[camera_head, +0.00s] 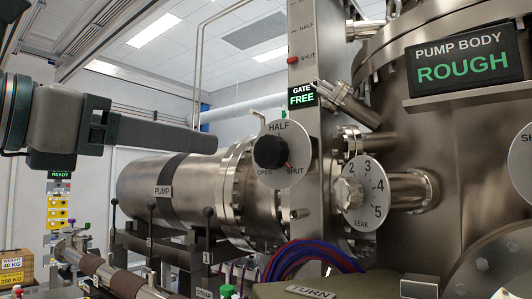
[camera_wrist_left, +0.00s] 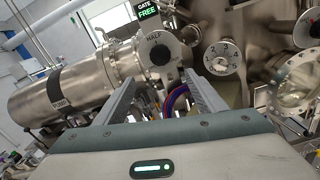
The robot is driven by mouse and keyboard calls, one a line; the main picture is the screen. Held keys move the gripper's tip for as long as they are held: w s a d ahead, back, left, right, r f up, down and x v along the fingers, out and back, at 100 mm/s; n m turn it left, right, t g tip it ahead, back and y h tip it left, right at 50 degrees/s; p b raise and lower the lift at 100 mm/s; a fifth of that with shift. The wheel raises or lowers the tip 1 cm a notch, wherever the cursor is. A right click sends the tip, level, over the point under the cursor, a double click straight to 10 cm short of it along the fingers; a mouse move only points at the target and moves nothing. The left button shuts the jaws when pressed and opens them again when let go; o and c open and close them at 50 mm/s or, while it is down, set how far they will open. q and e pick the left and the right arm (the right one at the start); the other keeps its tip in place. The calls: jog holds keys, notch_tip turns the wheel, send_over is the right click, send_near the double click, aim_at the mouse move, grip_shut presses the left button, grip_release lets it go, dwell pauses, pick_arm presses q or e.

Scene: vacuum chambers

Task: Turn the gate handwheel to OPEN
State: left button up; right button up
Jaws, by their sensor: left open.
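The gate handwheel is a black knob (camera_head: 270,152) on a round grey dial plate (camera_head: 286,132) marked HALF at the top, OPEN at lower left and SHUT at lower right. A small red mark shows at the knob's lower right, by SHUT. My left gripper (camera_head: 212,143) comes in from the left, apart from the knob and left of it. In the left wrist view its two fingers (camera_wrist_left: 158,78) are spread with nothing between them, and the knob (camera_wrist_left: 159,55) shows beyond and between the tips. My right gripper is not in view.
A GATE FREE sign (camera_head: 302,95) hangs above the dial. A numbered LEAK dial (camera_head: 364,190) sits to the right, near the PUMP BODY ROUGH display (camera_head: 463,62). The pump cylinder (camera_head: 205,188) lies below my arm. Red and blue cables (camera_head: 305,258) run below the dial.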

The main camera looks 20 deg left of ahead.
aim_at(266, 152)
pick_arm(q)
jog(key=shift+s, duration=0.25)
jog(key=shift+w, duration=0.1)
jog(key=p+x, duration=0.1)
jog(key=x, duration=1.4)
jog(key=shift+w+d+p, duration=0.15)
jog(key=shift+w+p, duration=0.15)
jog(key=shift+p, duration=0.05)
jog(key=shift+w+d, duration=0.25)
jog(key=shift+w, duration=0.45)
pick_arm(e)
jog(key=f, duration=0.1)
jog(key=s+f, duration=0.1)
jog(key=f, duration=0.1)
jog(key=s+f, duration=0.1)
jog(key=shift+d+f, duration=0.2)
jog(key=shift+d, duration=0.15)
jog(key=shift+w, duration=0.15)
pick_arm(q)
jog(key=shift+c, duration=0.9)
jog(key=c, duration=0.9)
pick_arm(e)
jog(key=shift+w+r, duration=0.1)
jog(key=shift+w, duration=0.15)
